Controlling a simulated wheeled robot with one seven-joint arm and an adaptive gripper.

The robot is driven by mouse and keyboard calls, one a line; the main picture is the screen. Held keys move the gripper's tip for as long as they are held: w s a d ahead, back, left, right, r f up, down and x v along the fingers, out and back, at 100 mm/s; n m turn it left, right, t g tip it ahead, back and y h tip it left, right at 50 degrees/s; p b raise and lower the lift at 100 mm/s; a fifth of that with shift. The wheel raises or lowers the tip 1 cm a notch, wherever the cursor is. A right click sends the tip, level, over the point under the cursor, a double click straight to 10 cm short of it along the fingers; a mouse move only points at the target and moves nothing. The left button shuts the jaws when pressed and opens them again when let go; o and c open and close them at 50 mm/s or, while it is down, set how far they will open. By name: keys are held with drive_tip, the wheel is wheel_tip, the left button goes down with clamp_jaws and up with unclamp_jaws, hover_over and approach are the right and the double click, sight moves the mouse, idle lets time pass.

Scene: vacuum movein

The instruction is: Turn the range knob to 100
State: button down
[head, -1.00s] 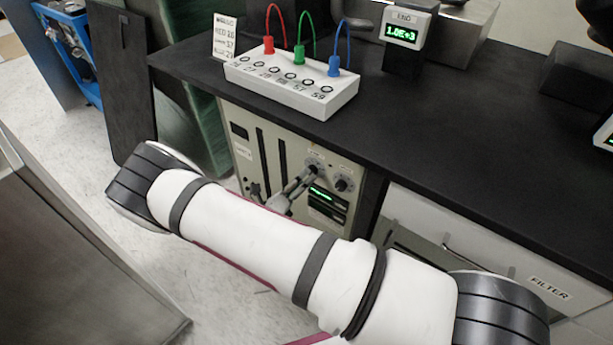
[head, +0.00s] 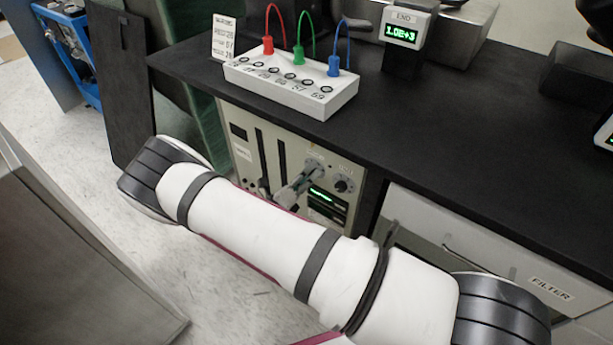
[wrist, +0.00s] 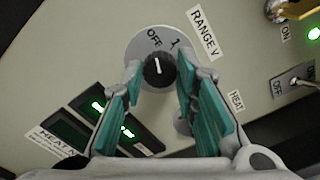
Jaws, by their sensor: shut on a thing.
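The range knob (wrist: 159,71) is a round black knob with a white pointer line, on a grey dial marked OFF and 1 beside a "RANGE V" label. Its pointer points roughly up towards OFF in the wrist view. The 100 mark is not visible there. My gripper (wrist: 158,84) has its teal-padded fingers on both sides of the knob and is shut on it. In the head view my gripper (head: 310,178) is at the upper part of the beige instrument panel (head: 243,152) and largely hides the knob.
A second knob (head: 343,184) sits just right of my gripper. Green displays (head: 322,195) are below it. A toggle switch (wrist: 297,82) is at the right in the wrist view. The black bench top (head: 430,130) overhangs the panel, with a white socket box (head: 300,88) on it.

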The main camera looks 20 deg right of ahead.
drive_tip(key=m+p, duration=0.7)
drive_tip(key=m, duration=1.9)
drive_tip(key=shift+m, duration=0.3)
drive_tip(key=shift+f+m+p, duration=0.1)
drive_tip(key=shift+m+p, duration=0.2)
idle(0.3)
drive_tip(key=c, duration=1.2)
unclamp_jaws()
drive_tip(key=shift+c, duration=0.2)
